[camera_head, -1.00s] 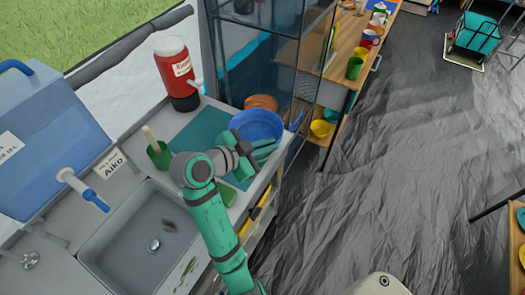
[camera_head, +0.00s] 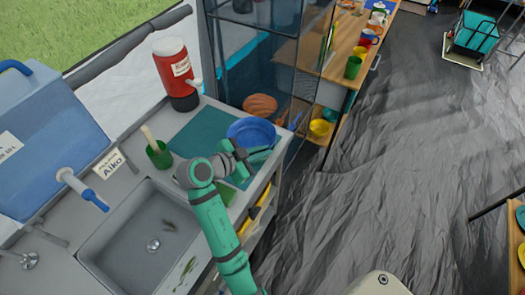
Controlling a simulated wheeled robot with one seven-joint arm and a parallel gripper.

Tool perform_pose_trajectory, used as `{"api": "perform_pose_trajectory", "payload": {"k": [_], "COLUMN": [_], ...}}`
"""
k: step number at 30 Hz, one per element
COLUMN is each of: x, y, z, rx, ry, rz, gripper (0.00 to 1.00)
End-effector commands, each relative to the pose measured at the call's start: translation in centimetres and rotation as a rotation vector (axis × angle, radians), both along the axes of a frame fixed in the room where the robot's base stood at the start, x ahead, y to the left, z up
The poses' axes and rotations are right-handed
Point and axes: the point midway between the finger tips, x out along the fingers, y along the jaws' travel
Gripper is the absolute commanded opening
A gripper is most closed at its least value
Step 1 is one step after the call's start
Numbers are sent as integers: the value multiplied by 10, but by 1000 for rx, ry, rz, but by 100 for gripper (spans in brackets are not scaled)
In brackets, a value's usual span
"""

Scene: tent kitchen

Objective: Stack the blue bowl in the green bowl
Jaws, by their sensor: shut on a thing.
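The blue bowl (camera_head: 251,130) is upright over the right end of the counter, near the teal mat's right edge. My gripper (camera_head: 247,157) is at the bowl's near side and shut on it. A green patch (camera_head: 262,155) shows just below the blue bowl, beside my gripper. I cannot tell whether it is the green bowl or part of my gripper. My wrist hides part of this spot, so whether the blue bowl touches anything beneath is unclear.
A green cup (camera_head: 159,154) with a handle stands near the sink (camera_head: 145,240). A red drink dispenser (camera_head: 174,72) stands behind the teal mat (camera_head: 200,132). A brown bowl (camera_head: 260,105) is behind the blue bowl, by a glass-sided cabinet (camera_head: 255,65).

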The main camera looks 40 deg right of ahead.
Motion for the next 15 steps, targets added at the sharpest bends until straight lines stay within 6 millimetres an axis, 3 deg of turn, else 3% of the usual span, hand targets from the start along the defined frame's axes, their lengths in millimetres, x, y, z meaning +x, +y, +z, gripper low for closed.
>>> {"api": "perform_pose_trajectory", "payload": {"k": [8, 9, 10, 15], "x": [0, 0, 0, 0], "y": [0, 0, 0, 0], "z": [-7, -7, -6, -6], "rx": [0, 0, 0, 0], "ry": [1, 1, 1, 1], "rz": [0, 0, 0, 0], "gripper": [0, 15, 22, 24]}}
